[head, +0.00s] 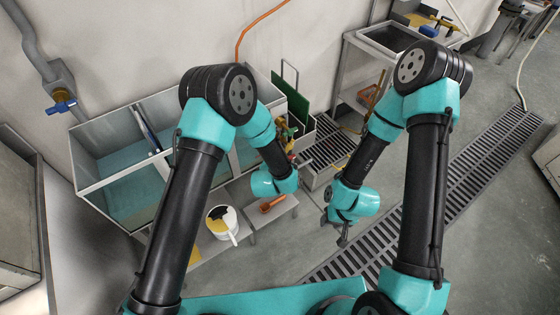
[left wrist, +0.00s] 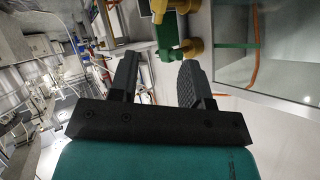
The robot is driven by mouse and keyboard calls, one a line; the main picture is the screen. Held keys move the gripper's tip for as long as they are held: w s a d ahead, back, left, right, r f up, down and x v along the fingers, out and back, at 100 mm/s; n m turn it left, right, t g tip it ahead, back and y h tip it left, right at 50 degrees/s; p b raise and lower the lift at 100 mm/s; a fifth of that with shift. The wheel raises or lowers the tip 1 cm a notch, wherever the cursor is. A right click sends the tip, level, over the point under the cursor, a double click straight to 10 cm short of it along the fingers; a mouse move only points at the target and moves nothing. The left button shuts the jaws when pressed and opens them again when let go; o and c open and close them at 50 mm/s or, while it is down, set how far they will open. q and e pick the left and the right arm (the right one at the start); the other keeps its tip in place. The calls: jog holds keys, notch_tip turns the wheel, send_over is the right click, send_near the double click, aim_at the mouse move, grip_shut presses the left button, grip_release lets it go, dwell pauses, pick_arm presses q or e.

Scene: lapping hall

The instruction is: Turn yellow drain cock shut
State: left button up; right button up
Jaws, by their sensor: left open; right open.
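A yellow and green fitting shows just past the tips of my left gripper (left wrist: 158,68) in the left wrist view; its yellow part (left wrist: 192,48) lies near the right fingertip, and its green part (left wrist: 165,30) is above the gap. My left gripper is open, with nothing between its fingers. In the head view, a small yellow, green and red fitting (head: 284,131) shows beside my left forearm at the tank's right end, partly hidden; the left fingers cannot be made out there. I cannot tell how far the cock is turned. My right gripper (head: 343,238) is open and empty, over the floor grating.
Glass-sided tanks (head: 124,190) stand along the wall at left. A white mug (head: 222,222) and an orange-handled tool (head: 272,204) lie on the low shelf in front. A blue-handled valve (head: 62,106) is on the wall pipe. A steel bench (head: 345,68) stands back right.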

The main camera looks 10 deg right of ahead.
pick_arm(q)
jog(key=shift+d, duration=0.1)
jog(key=shift+c, duration=1.4)
jog(key=n, duration=0.1)
jog(key=w+d+n, duration=0.1)
jog(key=n, duration=0.1)
jog(key=shift+r+t+y, duration=0.1)
jog(key=shift+t+y, duration=0.2)
jog(key=shift+t, duration=0.1)
jog(key=c, duration=0.3)
jog(key=d+n+y, duration=0.1)
jog(key=n, duration=0.3)
jog(key=w+d+n+y, duration=0.1)
jog(key=d+n, duration=0.1)
jog(key=n, duration=0.2)
jog(key=w+d+n+t+y, duration=0.1)
jog(key=n, duration=0.3)
jog(key=shift+d+r+y, duration=0.15)
jog(key=shift+d+y, duration=0.15)
jog(key=shift+y, duration=0.1)
grip_shut()
jog(key=n, duration=0.2)
jog(key=d+n+y, duration=0.1)
jog(key=n, duration=0.1)
jog(key=shift+d, duration=0.2)
